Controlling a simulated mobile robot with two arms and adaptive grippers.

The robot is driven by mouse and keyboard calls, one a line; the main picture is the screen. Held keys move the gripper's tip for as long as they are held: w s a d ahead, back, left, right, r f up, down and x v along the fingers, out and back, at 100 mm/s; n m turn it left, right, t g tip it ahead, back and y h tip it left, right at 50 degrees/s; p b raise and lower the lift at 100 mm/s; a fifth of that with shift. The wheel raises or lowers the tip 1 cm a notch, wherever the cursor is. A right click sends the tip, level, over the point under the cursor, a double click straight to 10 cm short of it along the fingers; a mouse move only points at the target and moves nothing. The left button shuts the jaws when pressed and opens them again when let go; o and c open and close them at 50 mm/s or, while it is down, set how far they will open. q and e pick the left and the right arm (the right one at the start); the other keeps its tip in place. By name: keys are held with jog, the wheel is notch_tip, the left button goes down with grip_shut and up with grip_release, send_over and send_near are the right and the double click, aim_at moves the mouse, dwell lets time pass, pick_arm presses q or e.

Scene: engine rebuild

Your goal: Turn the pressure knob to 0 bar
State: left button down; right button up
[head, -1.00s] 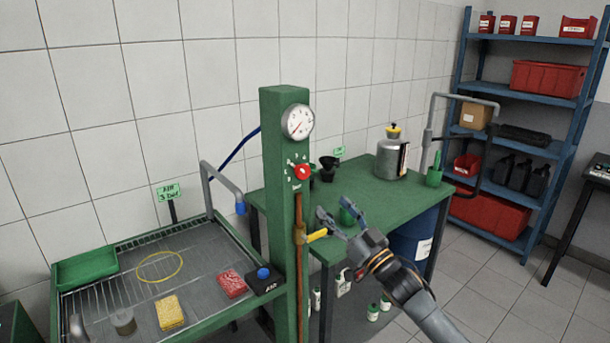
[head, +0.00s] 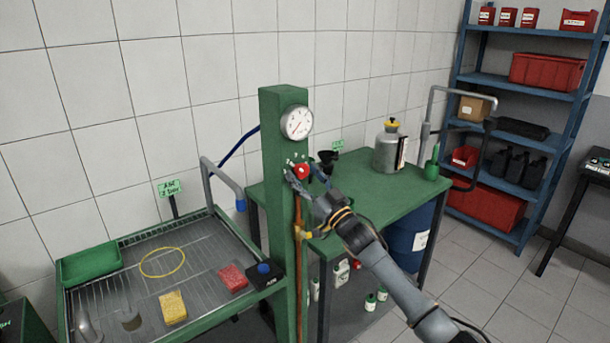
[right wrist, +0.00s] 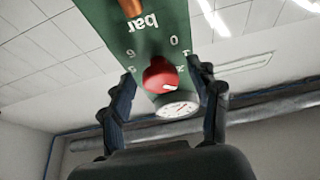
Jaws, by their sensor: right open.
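The red pressure knob (head: 303,171) sits on the green post (head: 284,220), below the round white gauge (head: 296,122). In the right wrist view the knob (right wrist: 160,74) shows upside down, with a small white mark on its edge and printed numbers and "bar" around it. The gauge (right wrist: 178,106) shows there behind the knob. My right gripper (head: 307,178) is open at the knob, with a finger on either side. In the right wrist view the right gripper's fingers (right wrist: 166,78) flank the knob with visible gaps. My left gripper is out of view.
A yellow valve lever (head: 304,234) is below the knob, close under my right gripper. A wash tray (head: 120,270) with a sponge and a brush-red block stands left. A green table (head: 385,205) with a metal can (head: 388,150) stands right.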

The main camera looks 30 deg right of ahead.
jog(key=c, duration=1.2)
jog(key=shift+o, duration=0.2)
